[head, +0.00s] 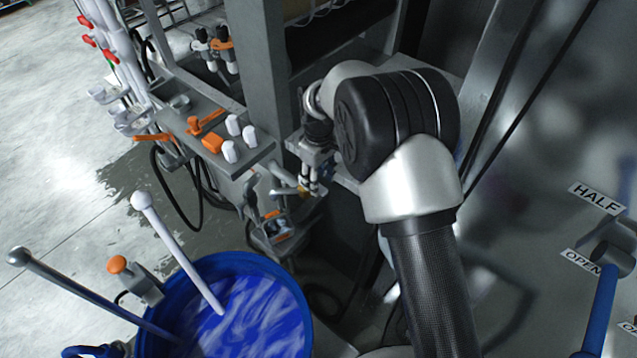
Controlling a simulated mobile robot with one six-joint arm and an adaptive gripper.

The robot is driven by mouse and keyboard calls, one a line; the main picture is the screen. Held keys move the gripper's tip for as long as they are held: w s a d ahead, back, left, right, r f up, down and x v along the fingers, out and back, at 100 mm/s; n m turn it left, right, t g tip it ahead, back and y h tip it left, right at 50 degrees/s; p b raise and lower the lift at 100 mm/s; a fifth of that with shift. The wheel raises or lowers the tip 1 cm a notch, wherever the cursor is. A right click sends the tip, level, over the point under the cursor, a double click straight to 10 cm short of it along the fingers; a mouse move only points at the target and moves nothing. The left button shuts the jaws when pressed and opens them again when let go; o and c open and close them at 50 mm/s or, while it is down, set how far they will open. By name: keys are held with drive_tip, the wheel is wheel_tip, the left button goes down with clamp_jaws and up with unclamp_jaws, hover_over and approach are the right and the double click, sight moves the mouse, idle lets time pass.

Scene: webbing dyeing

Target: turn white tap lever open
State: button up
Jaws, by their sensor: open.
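My gripper (310,184) is open, at the centre of the head view, pointing down beside the machine's metal frame. Small pale pipe and tap fittings (252,188) lie just left of its fingertips. A brass-coloured bit shows right by the fingers. I cannot tell for sure which of these pale parts is the white tap lever, or whether a finger touches it. My wrist hides part of this area.
A control shelf (180,101) with white and orange knobs stands left of the gripper. A blue tub (295,306) of blue liquid holds a white-tipped stick (180,250). A blue lever (602,305) sits by HALF and OPEN labels at right.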

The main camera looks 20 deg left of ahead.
drive_tip(key=shift+f, duration=1.2)
drive_tip(key=shift+c, duration=0.4)
clamp_jaws()
